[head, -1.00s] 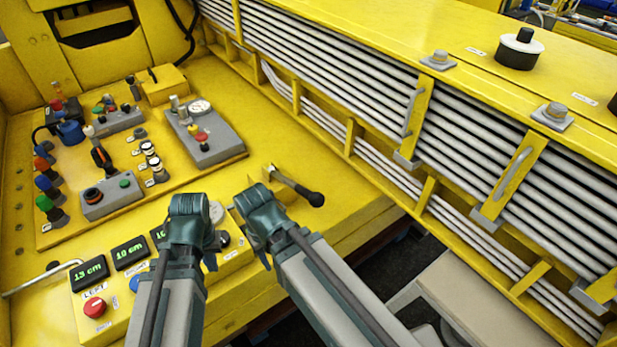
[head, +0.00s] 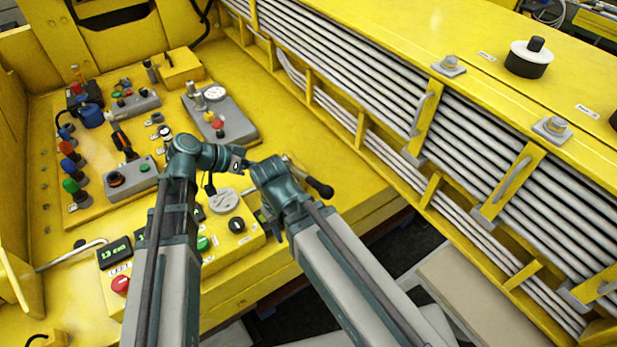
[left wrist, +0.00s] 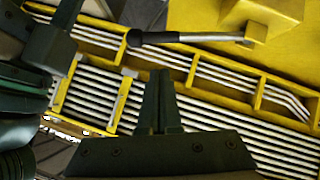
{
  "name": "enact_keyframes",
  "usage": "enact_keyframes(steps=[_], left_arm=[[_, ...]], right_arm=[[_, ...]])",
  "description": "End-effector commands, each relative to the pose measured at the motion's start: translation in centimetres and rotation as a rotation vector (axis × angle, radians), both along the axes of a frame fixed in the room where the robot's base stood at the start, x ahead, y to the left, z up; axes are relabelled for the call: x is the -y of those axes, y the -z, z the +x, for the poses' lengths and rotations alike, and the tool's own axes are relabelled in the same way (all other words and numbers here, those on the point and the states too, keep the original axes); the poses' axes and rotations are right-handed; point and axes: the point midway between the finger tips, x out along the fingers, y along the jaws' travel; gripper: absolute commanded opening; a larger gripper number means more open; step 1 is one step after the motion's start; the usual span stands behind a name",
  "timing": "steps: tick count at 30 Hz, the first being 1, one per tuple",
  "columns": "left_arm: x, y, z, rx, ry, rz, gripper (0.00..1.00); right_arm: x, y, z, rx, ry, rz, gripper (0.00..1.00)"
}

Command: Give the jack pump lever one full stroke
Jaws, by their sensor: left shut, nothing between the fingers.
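The lever (head: 301,173) has a metal rod and a black grip and stands at the right side of the yellow deck. In the left wrist view the lever (left wrist: 190,37) runs from its black grip to a yellow block (left wrist: 262,22), beyond my fingertips. My left gripper (left wrist: 160,73) is shut and empty, apart from the lever in that picture. In the head view my left forearm bends right toward the lever, and its fingers are hidden by my right arm. My right gripper does not show; only its arm links do, close to the left wrist.
A front panel with green displays (head: 114,252), a red button (head: 121,285) and a grey dial (head: 223,200) lies under my arms. A yellow rack of silver pipes (head: 340,70) stands along the right. Another control plate (head: 220,112) with a gauge sits farther back.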

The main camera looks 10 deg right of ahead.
Motion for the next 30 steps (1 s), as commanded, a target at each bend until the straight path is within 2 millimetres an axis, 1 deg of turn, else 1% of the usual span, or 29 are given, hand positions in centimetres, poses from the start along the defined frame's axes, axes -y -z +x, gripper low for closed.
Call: enact_keyframes(steps=[3,7,15,19,23,30], left_arm=[[0.9,-1.0,0.4,0.044,0.030,-0.047,0.00],[1.2,-1.3,0.5,0.062,0.041,-0.064,0.00],[1.2,-1.3,0.5,0.061,0.041,-0.063,0.00],[1.7,-0.8,0.6,0.061,0.041,-0.063,0.00],[3.2,0.4,0.7,0.061,0.044,-0.062,0.00],[7.5,3.2,1.3,0.060,0.044,-0.062,0.00]], right_arm=[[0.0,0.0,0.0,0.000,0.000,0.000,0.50],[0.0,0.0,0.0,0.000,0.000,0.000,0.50],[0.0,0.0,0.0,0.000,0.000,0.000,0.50],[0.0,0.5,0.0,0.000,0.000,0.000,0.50],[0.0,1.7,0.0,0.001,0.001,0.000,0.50],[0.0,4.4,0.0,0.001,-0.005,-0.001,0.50]])
